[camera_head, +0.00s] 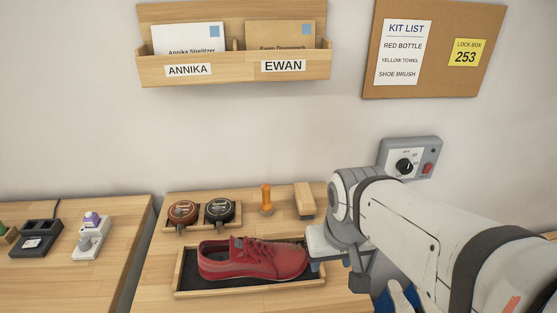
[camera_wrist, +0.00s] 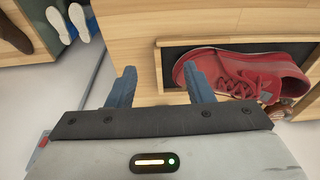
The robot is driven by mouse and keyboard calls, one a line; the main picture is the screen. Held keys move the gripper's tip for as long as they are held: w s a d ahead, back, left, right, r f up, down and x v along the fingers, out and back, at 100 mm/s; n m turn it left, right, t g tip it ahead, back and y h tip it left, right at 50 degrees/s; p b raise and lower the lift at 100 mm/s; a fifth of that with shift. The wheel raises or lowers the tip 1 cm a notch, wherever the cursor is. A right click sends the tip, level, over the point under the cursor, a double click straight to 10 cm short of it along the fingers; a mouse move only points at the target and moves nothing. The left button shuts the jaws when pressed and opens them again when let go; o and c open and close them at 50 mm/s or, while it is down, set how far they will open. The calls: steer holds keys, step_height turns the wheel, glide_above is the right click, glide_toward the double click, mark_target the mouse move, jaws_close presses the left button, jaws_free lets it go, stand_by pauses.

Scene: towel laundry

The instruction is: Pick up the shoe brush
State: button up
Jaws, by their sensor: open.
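A pale wooden block (camera_head: 305,199) that looks like the shoe brush stands at the back right of the wooden table, near the wall in the head view. An orange-handled tool (camera_head: 266,200) stands upright to its left. The arm hides part of the fingers there. The block cannot be made out in the wrist view.
The red shoe lies in a dark-lined wooden tray (camera_head: 232,292); it also shows in the wrist view (camera_wrist: 245,72). Two round tins (camera_head: 200,214) sit in a holder at the back left. A dial box (camera_head: 409,158) is on the wall. A gap separates the left table (camera_head: 75,280).

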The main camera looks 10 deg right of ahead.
steer(key=o, duration=0.4)
steer(key=shift+g, duration=0.3)
steer(key=w, duration=0.2)
steer(key=w+r, duration=0.1)
steer(key=w, duration=0.1)
steer(key=w+d+r+p, duration=0.1)
steer(key=w, duration=0.1)
steer(key=shift+r, duration=0.15)
steer(key=shift+o, duration=0.2)
steer(key=g+p, duration=0.2)
steer(key=p, duration=0.1)
glide_above(306, 198)
steer(key=f, duration=0.4)
steer(key=shift+a, duration=0.3)
steer(key=shift+w+f, duration=0.2)
steer(key=shift+f, duration=0.4)
steer(key=f, duration=0.2)
steer(key=f+p, duration=0.1)
steer(key=f, duration=0.3)
steer(key=shift+s+d+f+p, duration=0.15)
steer(key=shift+s+d+p, duration=0.05)
steer(key=shift+d+p, duration=0.1)
steer(key=shift+f, duration=0.25)
steer(key=shift+f, duration=0.2)
